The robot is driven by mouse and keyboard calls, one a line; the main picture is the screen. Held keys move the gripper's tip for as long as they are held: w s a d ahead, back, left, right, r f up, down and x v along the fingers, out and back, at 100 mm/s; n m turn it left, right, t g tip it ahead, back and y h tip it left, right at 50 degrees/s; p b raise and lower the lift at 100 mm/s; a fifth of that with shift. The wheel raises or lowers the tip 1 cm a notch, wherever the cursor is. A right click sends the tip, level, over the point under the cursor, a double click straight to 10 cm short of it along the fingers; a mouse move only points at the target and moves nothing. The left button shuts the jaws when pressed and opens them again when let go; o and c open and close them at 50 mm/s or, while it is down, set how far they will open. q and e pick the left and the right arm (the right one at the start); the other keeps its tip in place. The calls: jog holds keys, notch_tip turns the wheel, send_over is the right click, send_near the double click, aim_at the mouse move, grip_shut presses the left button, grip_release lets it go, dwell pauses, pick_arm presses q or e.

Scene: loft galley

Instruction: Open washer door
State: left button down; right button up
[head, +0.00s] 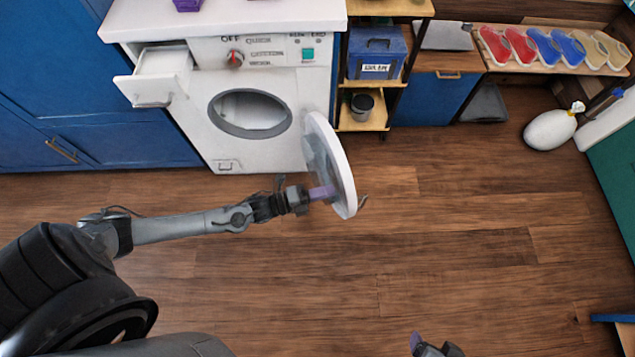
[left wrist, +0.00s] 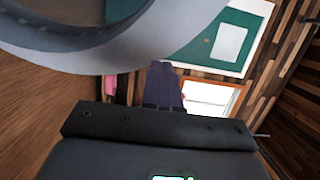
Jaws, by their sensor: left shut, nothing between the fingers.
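The white washer (head: 216,120) stands under a white counter at the upper left in the head view. Its round drum opening (head: 250,112) is uncovered. The washer door (head: 342,172) is swung wide open on its right side, out over the floor. My left gripper (head: 325,192) is shut and empty at the door's inner face, close to its lower part; I cannot tell whether it touches. In the left wrist view, the door (left wrist: 190,40) fills the top left, with the purple fingers (left wrist: 163,85) just below it. Part of my right gripper (head: 425,347) shows at the bottom edge; its finger state is unclear.
The washer's detergent drawer (head: 155,90) is pulled out. A shelf with a blue box (head: 378,60) and a dark pot (head: 362,104) stands right of the washer. A white sack (head: 550,130) lies at the right. The wooden floor (head: 440,230) is clear.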

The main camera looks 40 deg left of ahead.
pick_arm(q)
jog(key=s+d+p+v, duration=0.1)
jog(key=d+p+v, duration=0.15)
jog(key=v, duration=0.95)
jog(key=w+d+r+n+y+p, duration=0.3)
jog(key=r+n+y+p, duration=0.1)
jog(key=r+n, duration=0.4)
jog(key=w+d+r+n+y+p, duration=0.3)
jog(key=w+d+r+n+y, duration=0.15)
jog(key=r, duration=0.55)
jog(key=s+a+r+n+g+y+p, duration=0.15)
jog(key=s+a+n+g, duration=0.25)
jog(key=s+n+g, duration=0.8)
notch_tip(320, 180, up, 38)
jog(key=s+m+p, duration=0.1)
jog(key=p, duration=3.6)
jog(key=shift+s+a+t+p, duration=0.15)
jog(key=shift+s+t+p, duration=0.05)
jog(key=shift+t+p, duration=0.2)
